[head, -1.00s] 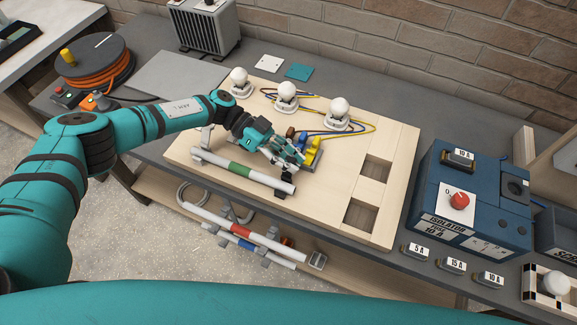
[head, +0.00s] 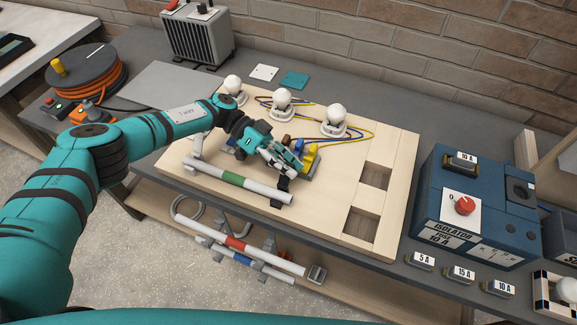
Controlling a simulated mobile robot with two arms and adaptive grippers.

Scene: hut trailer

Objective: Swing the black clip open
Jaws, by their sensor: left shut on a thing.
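A white tube with a green band (head: 234,179) lies along the front of the pale wooden board (head: 335,214). The small black clip (head: 281,184) is at the tube's right end. My left gripper (head: 292,168) reaches in from the left, low over the board just behind that end. It is shut on the black clip, though the fingers hide most of the contact. A grey clip (head: 195,146) stands near the tube's left end. My right gripper is not in view.
Coloured connectors (head: 310,152) in blue, brown and yellow stand close behind the left gripper. Lamps (head: 334,117) with wires line the board's back. A blue isolator box (head: 470,205) stands to the right. Tubes with red and blue bands (head: 236,243) hang below the table's front edge.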

